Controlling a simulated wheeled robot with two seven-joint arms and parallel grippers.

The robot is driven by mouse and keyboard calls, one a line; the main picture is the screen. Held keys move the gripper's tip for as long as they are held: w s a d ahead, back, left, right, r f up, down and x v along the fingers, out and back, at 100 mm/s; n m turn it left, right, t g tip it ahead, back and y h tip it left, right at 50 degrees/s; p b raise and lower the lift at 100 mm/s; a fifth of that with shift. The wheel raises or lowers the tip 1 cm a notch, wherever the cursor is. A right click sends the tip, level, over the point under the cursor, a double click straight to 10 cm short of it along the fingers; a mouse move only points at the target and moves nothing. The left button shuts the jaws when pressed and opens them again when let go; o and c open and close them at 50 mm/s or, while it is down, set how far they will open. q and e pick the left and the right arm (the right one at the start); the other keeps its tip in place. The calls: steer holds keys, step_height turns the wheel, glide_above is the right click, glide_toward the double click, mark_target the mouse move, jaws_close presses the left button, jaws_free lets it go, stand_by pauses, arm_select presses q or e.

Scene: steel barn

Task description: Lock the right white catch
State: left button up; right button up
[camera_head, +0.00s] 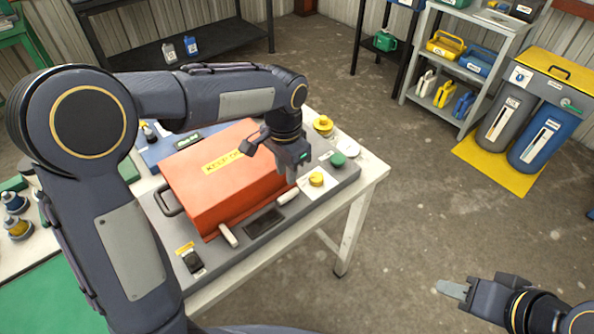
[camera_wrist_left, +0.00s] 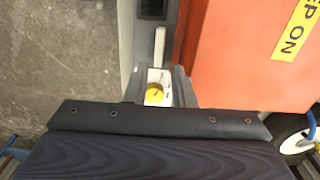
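The orange-red box (camera_head: 215,180) with a yellow "KEEP ON" label sits on a grey base. The right white catch (camera_head: 288,196) lies along the box's front edge; it also shows in the left wrist view (camera_wrist_left: 159,47). The left white catch (camera_head: 228,235) juts out from that edge. My left gripper (camera_head: 291,178) points down just behind the right catch, near the yellow knob (camera_head: 316,179). In the left wrist view its fingers (camera_wrist_left: 160,80) are apart with nothing between them; the catch shows past their tips. My right gripper (camera_head: 455,289) is at the lower right, away from the table.
The base also carries a dark panel (camera_head: 264,223), a green button (camera_head: 338,159) and a black switch (camera_head: 192,261). A yellow round item (camera_head: 323,125) stands behind. The floor right of the white table (camera_head: 340,215) is clear.

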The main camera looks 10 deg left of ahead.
mark_target(288, 194)
arm_select(q)
steer(key=shift+w+d+f, duration=0.1)
steer(key=shift+w+f, duration=0.1)
steer(key=shift+f, duration=0.15)
steer(key=shift+s+f, duration=0.15)
steer(key=shift+f, duration=3.4)
jaws_close()
